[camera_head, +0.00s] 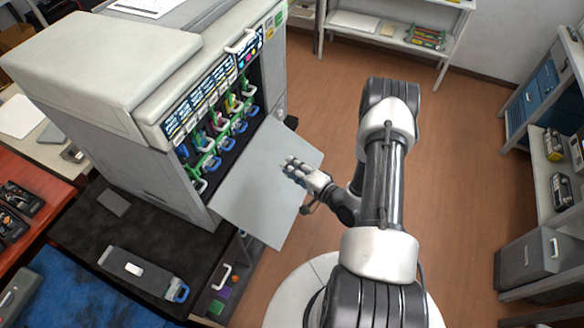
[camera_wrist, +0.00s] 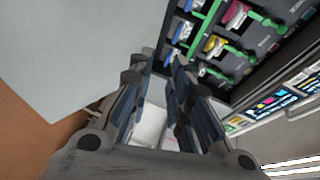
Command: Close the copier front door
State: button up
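The copier front door (camera_head: 262,185) is a flat, pale grey panel. It is folded out from the front of the copier (camera_head: 110,90), leaving the bay of colored toner cartridges (camera_head: 220,125) exposed. My gripper (camera_head: 288,163) appears in front of the door's outer part in the head view; whether it touches the door I cannot tell. In the wrist view, the door (camera_wrist: 80,45) fills the upper left, and the cartridges (camera_wrist: 225,45) are at the upper right. My gripper's fingers (camera_wrist: 159,65) are apart with nothing between them.
A loose toner cartridge (camera_head: 145,270) lies on the dark counter (camera_head: 75,235) at the lower left. Shelves (camera_head: 400,30) stand at the back, and a rack with a grey bin (camera_head: 535,262) stands at the right. The wooden floor (camera_head: 465,170) between is clear.

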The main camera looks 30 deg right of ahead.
jog(key=shift+c, duration=0.4)
grip_shut()
dwell(0.4)
jog(key=shift+o, duration=0.4)
grip_release()
jog(key=v, duration=1.2)
jog(key=shift+f, duration=0.1)
jog(key=shift+c, duration=0.3)
